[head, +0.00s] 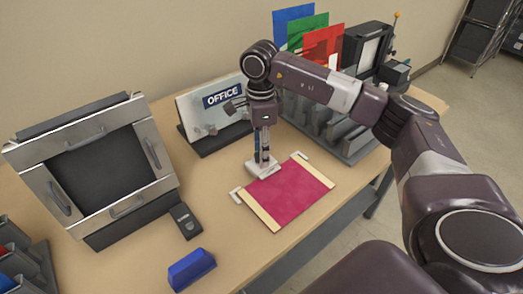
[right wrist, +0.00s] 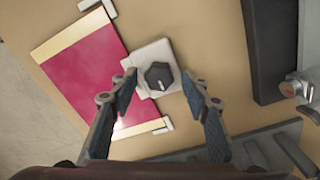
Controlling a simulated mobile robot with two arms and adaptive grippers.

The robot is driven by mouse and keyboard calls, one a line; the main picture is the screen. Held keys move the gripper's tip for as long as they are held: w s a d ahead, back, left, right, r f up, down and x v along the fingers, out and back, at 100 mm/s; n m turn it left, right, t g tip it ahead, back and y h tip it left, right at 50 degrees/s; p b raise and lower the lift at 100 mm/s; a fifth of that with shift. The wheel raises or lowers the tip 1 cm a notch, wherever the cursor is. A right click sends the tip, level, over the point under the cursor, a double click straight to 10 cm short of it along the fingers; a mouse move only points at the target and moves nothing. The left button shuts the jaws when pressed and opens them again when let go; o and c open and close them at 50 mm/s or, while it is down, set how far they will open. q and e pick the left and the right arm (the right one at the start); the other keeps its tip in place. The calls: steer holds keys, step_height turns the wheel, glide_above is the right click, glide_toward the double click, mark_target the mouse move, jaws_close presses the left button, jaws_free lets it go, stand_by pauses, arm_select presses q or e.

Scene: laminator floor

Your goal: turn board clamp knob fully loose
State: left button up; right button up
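The clamp knob (right wrist: 158,76) is dark, faceted and has a pale pointer line. It sits on a white clamp block (right wrist: 147,54), which also shows in the head view (head: 256,171) at the far left corner of the red board (head: 290,195). My right gripper (head: 262,160) points down over the block. In the right wrist view its fingers (right wrist: 160,79) are open, one on each side of the knob, with visible gaps to it. In the head view the gripper hides the knob. My left gripper is not in view.
An OFFICE sign (head: 222,98) stands behind the clamp. A silver-framed panel (head: 92,165) is at left, with a small black device (head: 186,220) and a blue block (head: 191,268) in front. A grey rack (head: 335,130) with coloured folders (head: 323,47) stands back right.

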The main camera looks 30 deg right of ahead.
step_height(320, 180, up, 12)
steer(key=shift+w, duration=0.2)
stand_by(0.4)
stand_by(0.5)
